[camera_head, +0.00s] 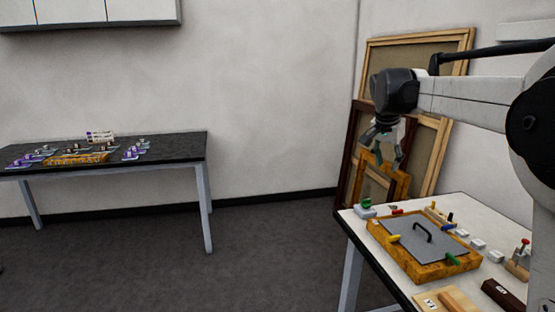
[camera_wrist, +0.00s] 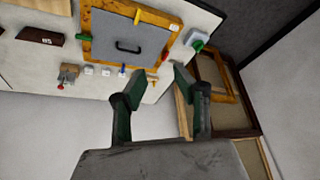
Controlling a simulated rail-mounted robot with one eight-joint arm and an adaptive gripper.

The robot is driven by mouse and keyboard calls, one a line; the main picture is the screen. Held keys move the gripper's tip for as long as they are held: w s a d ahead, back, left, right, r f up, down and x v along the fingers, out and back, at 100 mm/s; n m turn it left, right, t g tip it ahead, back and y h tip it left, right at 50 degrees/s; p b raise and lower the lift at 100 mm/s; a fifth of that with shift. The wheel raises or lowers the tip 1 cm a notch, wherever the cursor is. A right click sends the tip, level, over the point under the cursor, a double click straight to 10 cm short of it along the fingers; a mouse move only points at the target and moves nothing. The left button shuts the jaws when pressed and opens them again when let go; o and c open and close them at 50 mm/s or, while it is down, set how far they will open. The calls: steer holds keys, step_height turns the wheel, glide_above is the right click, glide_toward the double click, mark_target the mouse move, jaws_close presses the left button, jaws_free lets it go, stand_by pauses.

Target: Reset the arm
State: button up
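My gripper (camera_head: 386,155) is raised in the air above the far left part of the white-topped table (camera_head: 485,210), in front of leaning frames. In the wrist view my gripper (camera_wrist: 156,76) shows two dark green fingers spread apart with nothing between them. My arm reaches in from the right of the head view, roughly level. Nothing touches the fingers.
The white table holds a wooden tray (camera_head: 430,273) with a grey handled panel (camera_head: 410,243), clamps and small blocks. Wooden frames (camera_head: 440,120) lean on the wall behind. A dark table (camera_head: 180,148) with small items stands left. Floor between is clear.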

steer(key=s+a+r+n+t, duration=0.1)
steer(key=s+a+n, duration=0.3)
steer(key=s, duration=0.8)
steer(key=s+a+f+n+t+y, duration=0.1)
steer(key=s+a+f, duration=0.1)
steer(key=s+f, duration=0.3)
steer(key=s+a+f+n+y, duration=0.1)
steer(key=s+f, duration=0.4)
steer(key=s, duration=0.9)
steer(key=s+a+f+n+t, duration=0.1)
steer(key=s+a+f+n, duration=0.2)
steer(key=s, duration=0.7)
steer(key=shift+a+f+t+y, duration=0.3)
steer(key=shift+a+f+y, duration=0.1)
steer(key=shift+a+f, duration=0.6)
steer(key=shift+r+p, duration=0.95)
